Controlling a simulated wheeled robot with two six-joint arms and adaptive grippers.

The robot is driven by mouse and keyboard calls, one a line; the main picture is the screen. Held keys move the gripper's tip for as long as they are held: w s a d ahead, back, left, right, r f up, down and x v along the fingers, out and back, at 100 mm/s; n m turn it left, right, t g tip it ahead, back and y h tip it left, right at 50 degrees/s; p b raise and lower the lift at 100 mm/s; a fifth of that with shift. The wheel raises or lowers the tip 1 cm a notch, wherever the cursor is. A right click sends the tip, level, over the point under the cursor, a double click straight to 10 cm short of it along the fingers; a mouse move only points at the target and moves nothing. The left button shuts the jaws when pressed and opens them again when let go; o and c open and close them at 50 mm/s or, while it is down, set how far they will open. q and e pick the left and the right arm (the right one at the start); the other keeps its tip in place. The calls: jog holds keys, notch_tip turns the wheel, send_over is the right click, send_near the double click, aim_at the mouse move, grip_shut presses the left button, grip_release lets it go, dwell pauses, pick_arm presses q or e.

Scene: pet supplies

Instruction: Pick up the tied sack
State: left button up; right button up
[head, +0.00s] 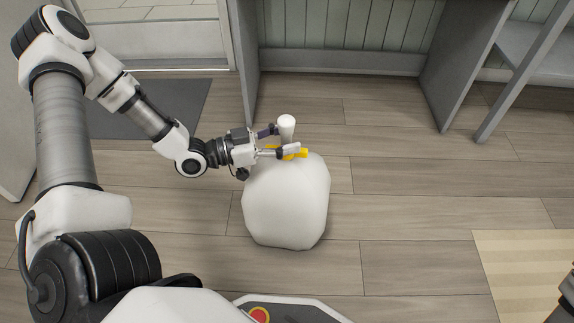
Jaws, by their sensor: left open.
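The tied sack (287,205) is a plump white bag standing on the wood floor in the middle of the head view. A yellow tie (301,153) shows near its narrow neck, and a white knob-like top (287,123) rises above it. My left gripper (285,142) reaches in from the left at neck height. Its fingers are open, one on the far side and one on the near side of the neck. The near finger hides part of the neck and tie. I cannot tell whether either finger touches the sack.
A grey-framed bench or cubby (435,75) stands behind the sack, with a shelf unit at the upper right. A dark mat (185,112) lies at the left behind my arm. A beige mat (520,265) lies at the lower right. The floor right of the sack is clear.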

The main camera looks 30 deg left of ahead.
pick_arm(q)
jog(key=shift+w+r, duration=0.1)
grip_shut()
jog(key=shift+r, duration=0.15)
